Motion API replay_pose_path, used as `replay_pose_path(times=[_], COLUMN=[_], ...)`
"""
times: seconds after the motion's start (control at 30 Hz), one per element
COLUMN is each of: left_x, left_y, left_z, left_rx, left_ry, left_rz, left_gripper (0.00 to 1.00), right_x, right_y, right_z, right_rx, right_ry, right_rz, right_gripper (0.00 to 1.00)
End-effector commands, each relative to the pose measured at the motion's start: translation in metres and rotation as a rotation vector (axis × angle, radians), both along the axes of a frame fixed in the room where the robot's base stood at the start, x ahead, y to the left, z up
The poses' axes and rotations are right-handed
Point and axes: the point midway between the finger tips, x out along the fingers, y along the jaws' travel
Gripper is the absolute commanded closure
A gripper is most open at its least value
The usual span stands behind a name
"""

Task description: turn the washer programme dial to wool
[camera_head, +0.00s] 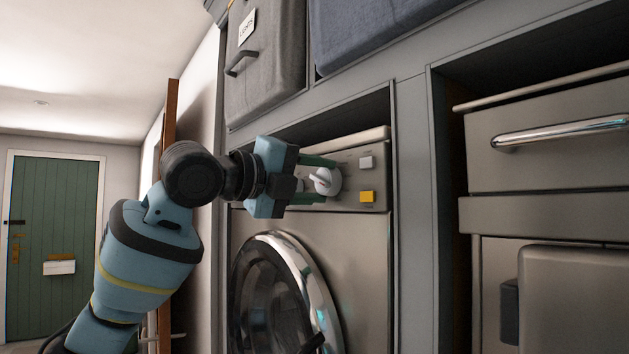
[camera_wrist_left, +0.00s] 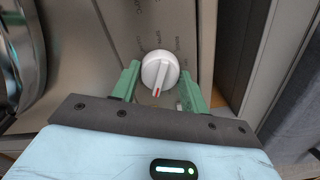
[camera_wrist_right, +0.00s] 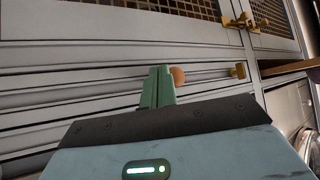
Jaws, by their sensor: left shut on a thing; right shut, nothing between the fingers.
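The washer's programme dial (camera_head: 325,181) is a round white knob with a raised grip bar, on the grey front panel. In the left wrist view the dial (camera_wrist_left: 161,68) has a red mark at the end of its bar, pointing toward my gripper's palm. My right gripper (camera_wrist_right: 160,70) is shut and empty, away from the washer.
A white button (camera_head: 366,162) and a yellow button (camera_head: 367,197) sit right of the dial. The round washer door (camera_head: 318,290) is below.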

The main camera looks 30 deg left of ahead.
Motion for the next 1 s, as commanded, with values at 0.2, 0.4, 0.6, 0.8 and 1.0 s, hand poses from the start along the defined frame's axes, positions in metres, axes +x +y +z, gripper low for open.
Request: replay_pose_path(times=[0.2, 0.4, 0.6, 0.8, 1.0], left_x=[-0.0001, 0.0000, 0.0000, -0.0001, -0.0001], left_y=[0.0003, 0.0002, 0.0002, 0.0002, 0.0001], left_z=[0.0002, 0.0002, 0.0002, 0.0002, 0.0001], left_rx=[0.067, 0.088, 0.090, 0.089, 0.089], left_ry=[-0.028, -0.038, -0.038, -0.038, -0.038], left_rz=[0.000, 0.000, 0.000, 0.000, 0.000], left_gripper=[0.79, 0.79, 0.79, 0.51, 0.34], right_x=[-0.0001, 0.0000, -0.0001, -0.0001, -0.0002], right_y=[0.0000, -0.0001, -0.0001, 0.0000, 0.0000], right_z=[-0.0001, -0.0001, 0.0000, 0.0000, -0.0001], right_rx=[0.000, 0.000, 0.000, 0.000, 0.000], right_ry=[0.000, 0.000, 0.000, 0.000, 0.000], right_rz=[0.000, 0.000, 0.000, 0.000, 0.000], right_gripper=[1.00, 1.00, 1.00, 1.00, 1.00])
